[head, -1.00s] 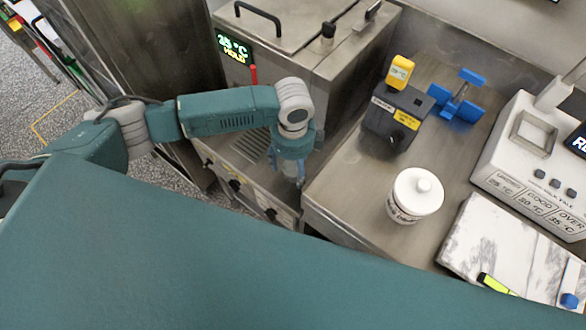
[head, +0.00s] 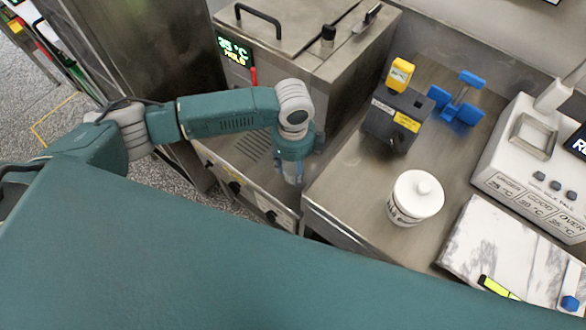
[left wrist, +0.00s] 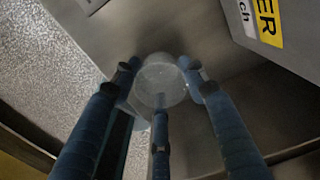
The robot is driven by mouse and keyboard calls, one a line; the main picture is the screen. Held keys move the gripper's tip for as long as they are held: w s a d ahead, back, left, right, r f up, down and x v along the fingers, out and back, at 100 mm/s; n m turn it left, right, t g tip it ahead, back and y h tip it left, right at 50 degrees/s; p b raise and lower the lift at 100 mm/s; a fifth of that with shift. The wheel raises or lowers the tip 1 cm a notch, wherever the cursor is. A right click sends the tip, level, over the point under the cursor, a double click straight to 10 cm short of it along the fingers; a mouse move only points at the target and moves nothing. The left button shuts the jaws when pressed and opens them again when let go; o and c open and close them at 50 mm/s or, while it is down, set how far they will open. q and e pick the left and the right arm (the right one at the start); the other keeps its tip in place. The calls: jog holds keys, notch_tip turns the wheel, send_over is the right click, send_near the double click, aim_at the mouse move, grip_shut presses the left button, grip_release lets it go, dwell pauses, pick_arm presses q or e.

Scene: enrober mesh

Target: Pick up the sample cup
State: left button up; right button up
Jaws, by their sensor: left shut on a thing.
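The sample cup (left wrist: 158,76) is a small, round, translucent greyish cup in the left wrist view. The blue fingers of my left gripper (left wrist: 160,86) are closed around it, with fingertips at its left, right and near sides. In the head view my left gripper (head: 292,176) points down over the steel surface beside the machine with the green display. The cup is too small and too hidden there to make out clearly. My right gripper is not in view.
The steel bench (head: 340,195) is right of my left gripper. The display machine (head: 290,60) is behind.

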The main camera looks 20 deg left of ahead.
pick_arm(q)
notch_tip(320, 180, up, 19)
jog(key=b, duration=0.1)
jog(key=s+a+r+n, duration=0.2)
jog(key=s+n, duration=0.2)
jog(key=n, duration=0.7)
jog(key=s+a+r+n, duration=0.2)
jog(key=s+a+n, duration=0.1)
jog(key=n, duration=0.8)
jog(key=shift+s+a+r, duration=0.25)
jog(key=shift+s+a, duration=0.05)
jog(key=shift+s, duration=0.3)
jog(key=shift+w, duration=0.1)
jog(key=w+d+f+n+b, duration=0.15)
jog(key=w+f+n, duration=0.3)
jog(key=w, duration=0.65)
jog(key=shift+n, duration=0.25)
notch_tip(320, 180, down, 15)
jog(key=shift+r, duration=0.1)
jog(key=shift+w+f, duration=0.1)
jog(key=shift+f, duration=2.35)
